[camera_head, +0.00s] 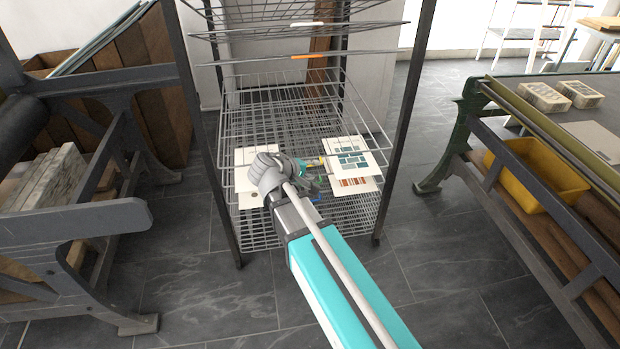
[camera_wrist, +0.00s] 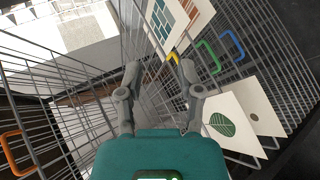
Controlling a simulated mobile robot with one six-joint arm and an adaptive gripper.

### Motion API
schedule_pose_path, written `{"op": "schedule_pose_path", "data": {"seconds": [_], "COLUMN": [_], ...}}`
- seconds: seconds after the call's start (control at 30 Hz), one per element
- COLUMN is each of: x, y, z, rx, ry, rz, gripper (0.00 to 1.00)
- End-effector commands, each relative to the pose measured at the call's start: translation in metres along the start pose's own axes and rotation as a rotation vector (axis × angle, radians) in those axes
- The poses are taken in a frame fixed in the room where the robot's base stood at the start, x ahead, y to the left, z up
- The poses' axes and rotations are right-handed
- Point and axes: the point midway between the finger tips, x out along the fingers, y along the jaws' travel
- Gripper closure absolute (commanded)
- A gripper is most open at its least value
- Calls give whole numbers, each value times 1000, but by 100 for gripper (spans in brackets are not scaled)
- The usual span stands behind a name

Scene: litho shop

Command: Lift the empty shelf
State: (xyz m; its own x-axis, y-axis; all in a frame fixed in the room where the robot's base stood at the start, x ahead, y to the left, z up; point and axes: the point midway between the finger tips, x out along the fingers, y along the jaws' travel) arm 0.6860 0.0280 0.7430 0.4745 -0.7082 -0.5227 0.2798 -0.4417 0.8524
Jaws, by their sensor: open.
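A tall rack of wire shelves stands ahead with coloured front tabs. The top visible shelves, with the white tab (camera_head: 306,24) and the orange tab (camera_head: 308,56), are raised and look bare. Below, a wire shelf (camera_head: 262,95) has a yellow tab (camera_head: 315,161), which shows in the wrist view (camera_wrist: 172,57) close to the right finger. My gripper (camera_wrist: 158,72) is open and empty, pointing into the rack at this tab's height. In the head view my arm partly hides the fingers. I cannot tell whether they touch the tab.
Lower shelves, with a green tab (camera_wrist: 207,57) and a blue tab (camera_wrist: 233,45), carry prints: a teal-block print (camera_head: 349,157) and a leaf print (camera_wrist: 228,122). Dark uprights flank the rack. A press (camera_head: 85,225) stands left; a bench with a yellow bin (camera_head: 536,172) stands right.

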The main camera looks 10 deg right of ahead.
Motion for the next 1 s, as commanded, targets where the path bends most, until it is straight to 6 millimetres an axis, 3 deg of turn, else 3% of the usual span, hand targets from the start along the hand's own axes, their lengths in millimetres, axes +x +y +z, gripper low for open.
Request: {"op": "schedule_pose_path", "data": {"seconds": [0.03, 0.6, 1.0], "x": [8, 20, 15], "y": [-16, -80, -95], "z": [-7, -64, -82], "rx": [-16, -180, -231], "ry": [11, 114, 145], "rz": [26, 318, 412], "gripper": [53, 53, 53]}}
